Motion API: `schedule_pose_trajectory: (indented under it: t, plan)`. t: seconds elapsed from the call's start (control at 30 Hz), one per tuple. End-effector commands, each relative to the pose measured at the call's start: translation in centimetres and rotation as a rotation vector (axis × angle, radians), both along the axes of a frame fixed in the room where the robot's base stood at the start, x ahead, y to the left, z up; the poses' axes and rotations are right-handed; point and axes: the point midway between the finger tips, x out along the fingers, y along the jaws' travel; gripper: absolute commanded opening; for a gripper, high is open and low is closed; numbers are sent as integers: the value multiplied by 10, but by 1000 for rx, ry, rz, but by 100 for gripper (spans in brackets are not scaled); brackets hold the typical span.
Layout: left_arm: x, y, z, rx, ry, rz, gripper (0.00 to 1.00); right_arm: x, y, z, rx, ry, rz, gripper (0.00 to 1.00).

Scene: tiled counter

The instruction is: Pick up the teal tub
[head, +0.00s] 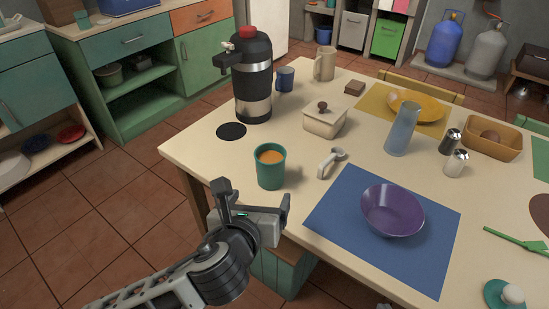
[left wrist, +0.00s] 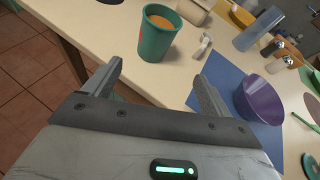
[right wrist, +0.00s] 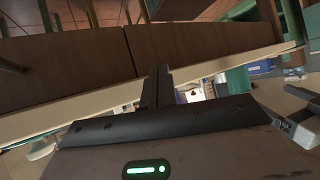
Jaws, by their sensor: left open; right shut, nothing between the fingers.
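The teal tub (head: 270,171) stands upright near the table's front left edge, with an orange-brown content (head: 270,157) inside. It also shows in the left wrist view (left wrist: 154,45), just beyond the fingertips. My left gripper (head: 253,193) is open and empty, in front of the tub and apart from it. Its two fingers also show spread in the left wrist view (left wrist: 158,74). My right gripper (right wrist: 157,78) is shut and empty, and shows only in its own wrist view, facing a wooden surface and a pale edge.
A blue mat (head: 323,214) with a purple bowl (head: 393,211) lies to the tub's right. A pale handled object (head: 331,163) is close by the tub. A white lidded pot (head: 324,121), a dark dispenser (head: 252,83) and a black disc (head: 231,131) are behind it.

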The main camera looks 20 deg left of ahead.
Motion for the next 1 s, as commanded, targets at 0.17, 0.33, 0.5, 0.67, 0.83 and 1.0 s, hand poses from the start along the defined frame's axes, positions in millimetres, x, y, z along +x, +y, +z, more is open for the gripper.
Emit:
schedule_pose_trajectory:
  t: [0.17,0.33,0.5,0.67,0.83,1.0]
  plan:
    - [15,4,-1,87,-15,-15,84,-2,0,-4,2,7,-1,0]
    - [48,6,-16,84,-14,-14,84,-4,1,-11,9,15,-1,0]
    - [80,9,-29,80,-13,-15,84,-4,1,-13,16,12,-2,0]
    - [97,10,-36,80,-14,-16,84,-2,2,-10,22,3,-3,0]
    - [105,12,-42,79,-12,-16,84,-1,2,-8,25,-5,-3,0]
    - [126,18,-59,77,-11,-15,84,-3,2,-15,31,-1,-4,0]
